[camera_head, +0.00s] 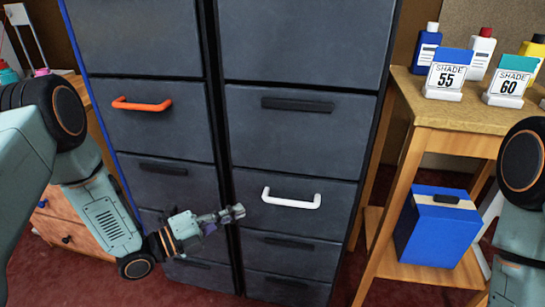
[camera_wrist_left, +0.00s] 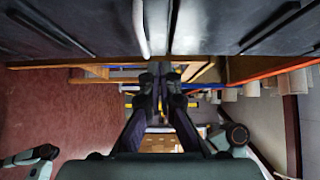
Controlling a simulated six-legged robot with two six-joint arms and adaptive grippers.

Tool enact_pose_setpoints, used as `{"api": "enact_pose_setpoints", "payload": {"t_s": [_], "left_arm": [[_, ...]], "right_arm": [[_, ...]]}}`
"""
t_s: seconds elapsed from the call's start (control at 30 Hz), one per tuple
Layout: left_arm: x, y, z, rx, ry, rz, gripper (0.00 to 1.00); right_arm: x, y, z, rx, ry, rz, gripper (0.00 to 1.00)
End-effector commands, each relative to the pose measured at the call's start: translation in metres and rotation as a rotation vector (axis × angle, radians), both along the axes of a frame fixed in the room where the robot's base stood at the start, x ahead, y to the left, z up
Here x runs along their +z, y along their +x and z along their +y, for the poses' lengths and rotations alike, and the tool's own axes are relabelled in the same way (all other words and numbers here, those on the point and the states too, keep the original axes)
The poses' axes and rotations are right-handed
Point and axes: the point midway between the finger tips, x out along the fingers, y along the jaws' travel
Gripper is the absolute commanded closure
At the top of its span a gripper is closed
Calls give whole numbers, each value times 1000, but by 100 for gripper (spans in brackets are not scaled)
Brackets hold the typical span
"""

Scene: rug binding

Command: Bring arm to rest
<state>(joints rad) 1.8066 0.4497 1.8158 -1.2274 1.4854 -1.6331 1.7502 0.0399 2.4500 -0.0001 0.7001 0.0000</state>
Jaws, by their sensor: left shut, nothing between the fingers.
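My left gripper (camera_head: 236,213) is in front of the dark grey drawer cabinet (camera_head: 300,140), its tip near the gap between the two columns of drawers. Its fingers are shut with nothing between them; they also show in the left wrist view (camera_wrist_left: 160,70). The tip is left of a white drawer handle (camera_head: 291,198) and looks apart from it. My left arm comes in from the left side. Part of my right arm (camera_head: 522,230) shows at the right edge of the head view; its gripper is out of view.
An orange handle (camera_head: 142,104) is on an upper left drawer. Dark red carpet (camera_head: 100,285) covers the floor.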

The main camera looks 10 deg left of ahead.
Motion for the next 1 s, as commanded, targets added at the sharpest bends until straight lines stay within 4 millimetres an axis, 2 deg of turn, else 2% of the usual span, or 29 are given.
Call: {"api": "enact_pose_setpoints", "payload": {"t_s": [0.13, 0.23, 0.33, 0.47, 0.57, 0.63, 0.77, 0.8, 0.9, 1.0], "left_arm": [[-3, -1, 0, 2, -46, 67, 100], [-17, 3, 6, 56, -129, 232, 100], [-43, 0, 16, 182, -256, 486, 100], [-82, -20, 22, 386, -435, 836, 100], [-112, -51, 23, 583, -577, 1102, 100], [-131, -82, 24, 748, -674, 1281, 100], [-156, -161, 27, 1125, -834, 1571, 100], [-158, -187, 28, 1244, -864, 1633, 100], [-157, -247, 32, 1521, -907, 1729, 100], [-148, -296, 37, 1719, -882, 1761, 100]], "right_arm": [[0, 0, 0, 0, 0, 0, 60], [0, 0, 0, 0, 0, 0, 60], [0, 0, 0, 0, 0, 0, 60], [2, 0, 0, 0, 0, 0, 60], [6, 0, 0, 0, 0, 0, 60], [9, 0, 0, 0, 0, 0, 60], [17, 0, 0, 0, 0, 0, 60], [19, 0, 0, 0, 0, 0, 60], [25, 0, 0, 0, 0, 0, 60], [31, 0, 0, 0, 0, 0, 60]]}}
